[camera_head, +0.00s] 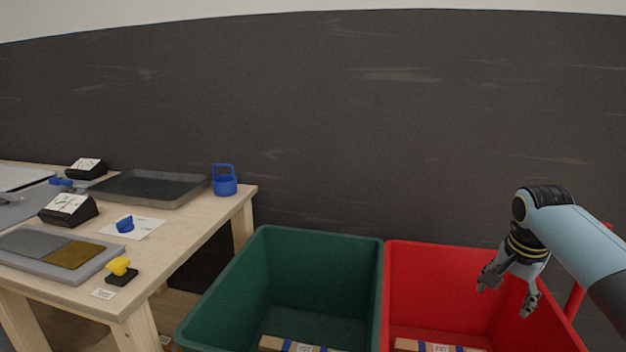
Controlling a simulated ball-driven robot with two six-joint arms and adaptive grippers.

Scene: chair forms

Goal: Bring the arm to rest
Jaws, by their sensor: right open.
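My right arm (580,240) comes in from the right edge, with a light blue link and a black wrist. My right gripper (508,298) points downward over the red bin (440,275). Its two fingers are spread apart and nothing is between them. The left gripper is not in view.
A green bin (300,262) stands left of the red one; both hold boxes at the bottom. A wooden table (185,222) on the left carries a dark tray (150,187), a blue basket-like holder (224,182) and a yellow-topped stamp (121,270). A dark wall (330,110) stands behind.

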